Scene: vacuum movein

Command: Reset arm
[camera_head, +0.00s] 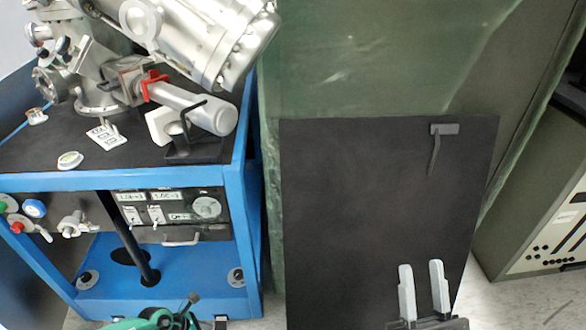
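My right gripper (421,266) is at the bottom right of the head view. Its two pale fingers point up and stand apart with nothing between them. It shows in front of the lower part of a black panel (345,200); I cannot tell whether it touches the panel. I do not see my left gripper's fingers. A green and black part (150,320) is cut off at the bottom edge, and I cannot tell what it is.
A blue-framed cart (253,200) stands at left, with metal vacuum equipment (200,40) on its dark top and switches on its front. A small handle (435,148) is on the black panel. A grey cabinet (545,180) stands at right. Pale floor (510,300) shows at bottom right.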

